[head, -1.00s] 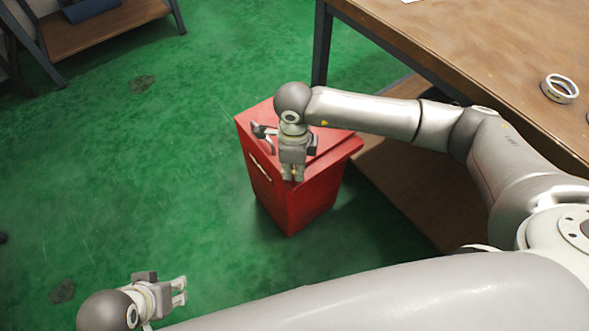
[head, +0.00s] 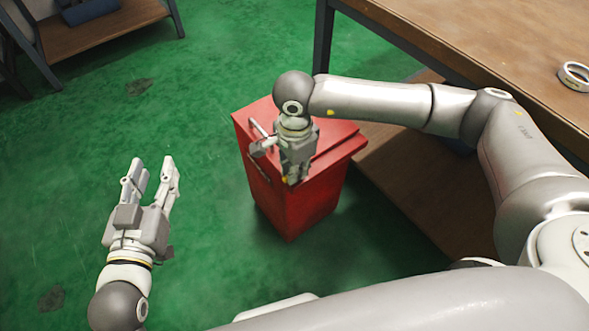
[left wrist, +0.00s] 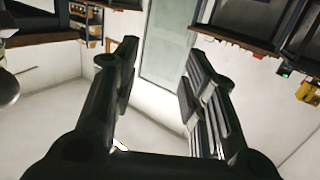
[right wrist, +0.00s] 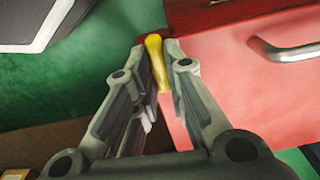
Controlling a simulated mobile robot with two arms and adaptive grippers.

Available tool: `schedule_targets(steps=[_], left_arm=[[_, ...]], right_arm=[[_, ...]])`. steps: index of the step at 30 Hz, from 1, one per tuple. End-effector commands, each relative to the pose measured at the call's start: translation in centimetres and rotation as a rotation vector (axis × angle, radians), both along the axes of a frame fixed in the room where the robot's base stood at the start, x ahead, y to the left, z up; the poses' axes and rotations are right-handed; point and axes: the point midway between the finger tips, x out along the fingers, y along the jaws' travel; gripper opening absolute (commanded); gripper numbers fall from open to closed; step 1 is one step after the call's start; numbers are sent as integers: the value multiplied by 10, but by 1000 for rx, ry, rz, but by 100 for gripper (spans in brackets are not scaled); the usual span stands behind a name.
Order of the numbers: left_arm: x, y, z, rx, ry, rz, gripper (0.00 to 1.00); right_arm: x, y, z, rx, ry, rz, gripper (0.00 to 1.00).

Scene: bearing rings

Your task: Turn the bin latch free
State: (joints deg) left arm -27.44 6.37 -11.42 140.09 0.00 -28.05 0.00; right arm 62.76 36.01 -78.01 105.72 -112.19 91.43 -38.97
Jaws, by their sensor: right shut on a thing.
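The red bin (head: 318,205) stands on the green floor in the head view, below my right arm. A yellow latch (right wrist: 156,60) shows in the right wrist view at the bin's edge, between the fingertips. My right gripper (head: 288,181) points down at the bin's near edge and is shut on the latch; it also fills the right wrist view (right wrist: 157,50). The gripper covers most of the latch in the head view. My left gripper (head: 154,166) is open and empty, over the floor left of the bin. In the left wrist view its fingers (left wrist: 160,60) are spread apart with nothing between them.
A silver handle (right wrist: 285,50) is on the bin's red face, right of the latch. A wooden table (head: 470,50) with a pale ring (head: 574,76) stands at the right. A shelf unit (head: 110,38) is far left. The floor left of the bin is clear.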

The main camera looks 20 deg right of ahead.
Motion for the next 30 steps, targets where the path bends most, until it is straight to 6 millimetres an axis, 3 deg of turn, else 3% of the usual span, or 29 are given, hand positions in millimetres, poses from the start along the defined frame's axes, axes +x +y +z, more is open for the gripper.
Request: schedule_targets(steps=[9,23,24,28,30], left_arm=[[3,-5,27,-37,-144,-9,40],[3,-5,32,-42,-165,-11,40],[3,-5,32,-42,-165,-11,40],[3,-5,32,-42,-165,-11,40],[3,-5,32,-42,-165,-11,40]], right_arm=[[0,0,0,1,-3,76,0],[0,0,1,1,-2,88,0],[0,0,1,1,-2,88,15],[0,0,1,1,-2,87,32],[0,0,1,0,-1,87,34]])
